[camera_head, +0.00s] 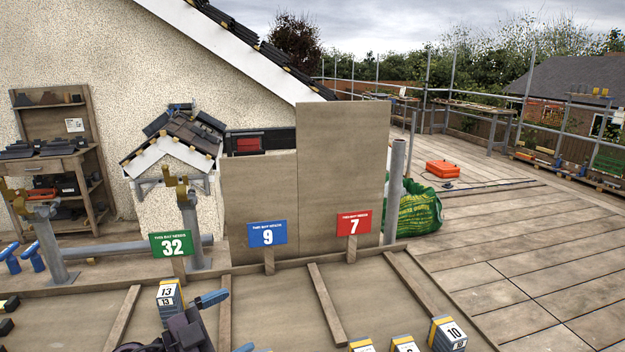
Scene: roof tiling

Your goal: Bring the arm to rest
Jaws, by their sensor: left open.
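My left gripper (229,322) is at the bottom of the head view, left of the middle. Its dark body is cut off by the lower edge, and its blue fingertips are apart with nothing seen between them. It is over the board floor, close to a block marked 13 (170,298), which stands just behind and to its left. I cannot tell whether they touch. My right gripper is not in view.
Signs 32 (172,245), 9 (267,234) and 7 (354,224) stand along the rear wooden edge. A block marked 10 (447,333) and others are at the lower right. Wooden battens (325,303) cross the boards. A small tiled roof model (180,140) stands behind.

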